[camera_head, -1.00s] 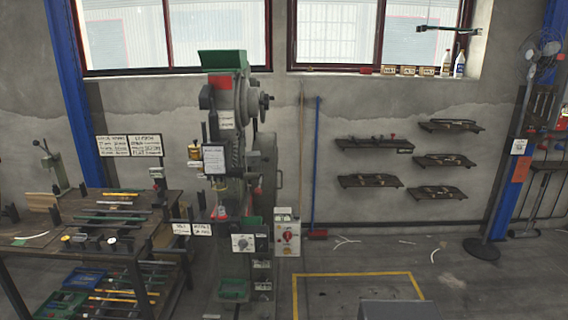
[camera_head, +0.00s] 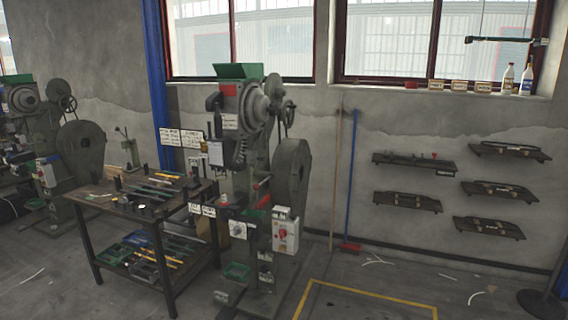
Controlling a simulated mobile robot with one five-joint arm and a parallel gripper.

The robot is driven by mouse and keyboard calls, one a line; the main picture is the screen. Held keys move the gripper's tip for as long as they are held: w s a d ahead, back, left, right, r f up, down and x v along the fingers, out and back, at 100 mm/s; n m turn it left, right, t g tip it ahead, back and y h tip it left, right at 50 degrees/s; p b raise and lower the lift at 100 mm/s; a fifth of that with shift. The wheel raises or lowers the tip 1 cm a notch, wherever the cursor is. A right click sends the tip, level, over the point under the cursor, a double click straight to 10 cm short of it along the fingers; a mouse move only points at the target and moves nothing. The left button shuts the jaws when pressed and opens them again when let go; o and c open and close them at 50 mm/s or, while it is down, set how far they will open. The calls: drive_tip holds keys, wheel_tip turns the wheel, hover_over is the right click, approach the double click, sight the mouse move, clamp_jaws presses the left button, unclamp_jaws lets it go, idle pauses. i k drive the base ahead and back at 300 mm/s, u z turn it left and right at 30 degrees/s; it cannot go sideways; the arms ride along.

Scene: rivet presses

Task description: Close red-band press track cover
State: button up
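A green-grey rivet press (camera_head: 256,175) stands in the middle of the view, against the wall side. It has a red band (camera_head: 229,90) near its top, under a green hopper (camera_head: 239,71). A dark curved track (camera_head: 240,152) runs down its front from the head; whether its cover is open or shut is too small to tell. A second press (camera_head: 45,150) stands at the far left, partly cut by the frame edge. My gripper is not in view.
A work table (camera_head: 122,199) with tools and strips stands left of the red-band press. Shelves (camera_head: 407,202) hang on the wall at right. A broom (camera_head: 351,190) leans on the wall.

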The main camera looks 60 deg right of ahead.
sight(252, 157)
drive_tip(key=u, duration=0.3)
drive_tip(key=k, duration=0.2)
drive_tip(key=z, duration=2.05)
drive_tip(key=i, duration=1)
drive_tip(key=z, duration=0.25)
drive_tip(key=k, duration=0.55)
drive_tip(key=u, duration=0.9)
drive_tip(key=i, duration=0.9)
drive_tip(key=u, duration=0.2)
